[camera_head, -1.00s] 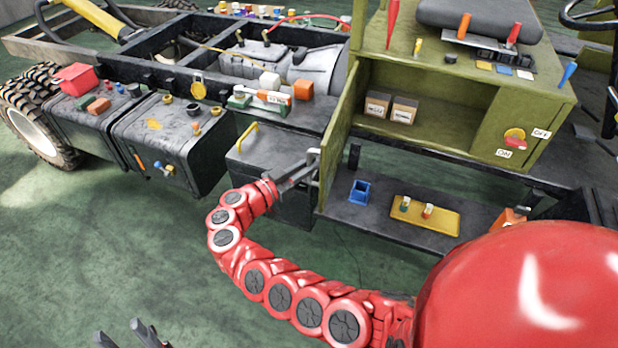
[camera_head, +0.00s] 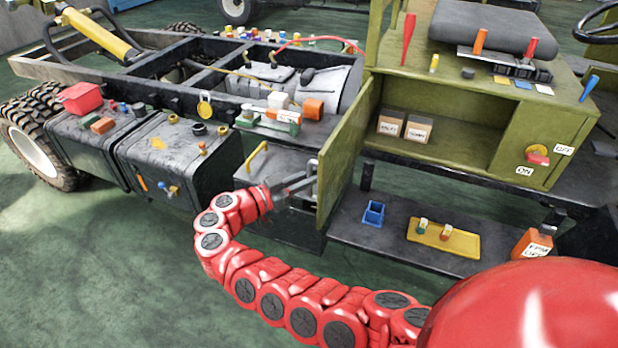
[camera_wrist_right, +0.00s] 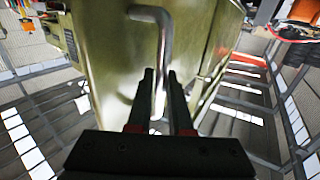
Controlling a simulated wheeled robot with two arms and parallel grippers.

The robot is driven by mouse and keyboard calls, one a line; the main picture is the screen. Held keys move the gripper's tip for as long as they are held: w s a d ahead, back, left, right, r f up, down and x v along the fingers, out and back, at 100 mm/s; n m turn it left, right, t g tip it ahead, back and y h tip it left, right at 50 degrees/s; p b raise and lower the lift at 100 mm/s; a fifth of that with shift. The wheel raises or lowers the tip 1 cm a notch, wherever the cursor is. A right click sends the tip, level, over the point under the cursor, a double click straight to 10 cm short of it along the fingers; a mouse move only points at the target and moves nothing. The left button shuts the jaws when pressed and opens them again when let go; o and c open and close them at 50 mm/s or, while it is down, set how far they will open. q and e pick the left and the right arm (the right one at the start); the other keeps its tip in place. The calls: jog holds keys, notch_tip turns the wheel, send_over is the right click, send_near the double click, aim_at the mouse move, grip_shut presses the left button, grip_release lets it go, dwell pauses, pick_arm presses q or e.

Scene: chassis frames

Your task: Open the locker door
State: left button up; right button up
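The olive locker door (camera_head: 347,160) stands swung open at the left side of the olive cabinet (camera_head: 520,75). Its open compartment (camera_head: 450,139) shows two small labelled boxes inside. The silver bar handle (camera_head: 313,168) is on the door's outer face. In the right wrist view the door (camera_wrist_right: 110,60) fills the middle, and the bent handle (camera_wrist_right: 165,45) runs down between the two dark fingers. My right gripper (camera_wrist_right: 160,92), on the red arm, is shut on this handle; it also shows at the door in the head view (camera_head: 296,184). My left gripper is not in view.
Dark boxes (camera_head: 175,165) and the chassis frame lie left of the door. Green floor (camera_head: 110,270) is clear at the lower left.

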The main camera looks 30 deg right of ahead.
jog(key=o, duration=0.4)
jog(key=shift+d, duration=0.15)
jog(key=s+a+b, duration=0.1)
jog(key=a+b, duration=1.6)
jog(key=b, duration=0.7)
jog(key=shift+s+a, duration=0.25)
jog(key=shift+s, duration=0.15)
jog(key=shift+f, duration=0.1)
